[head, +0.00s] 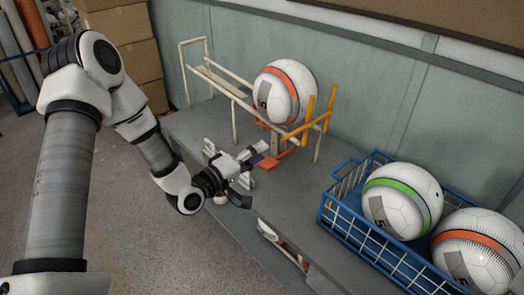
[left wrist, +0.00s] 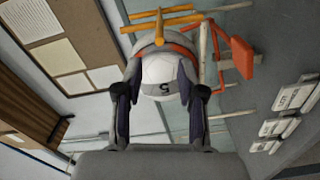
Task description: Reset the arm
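My left arm comes in from the left in the head view. Its left gripper (head: 258,156) is above the grey bench, in front of the ball press (head: 236,104). In the left wrist view the gripper's fingers (left wrist: 158,75) are spread apart with nothing held between them. A white ball with an orange band (head: 284,92) rests in the press frame; it also shows beyond the fingers in the left wrist view (left wrist: 160,73). The press has yellow-orange bars and a red-orange part (left wrist: 242,57). My right gripper is not in view.
A blue crate (head: 343,227) on the bench at the right holds a green-banded ball (head: 402,200) and an orange-banded ball (head: 474,248). Small white blocks with dark markings (left wrist: 298,92) lie near the press. Cardboard boxes (head: 125,35) stand at the back left.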

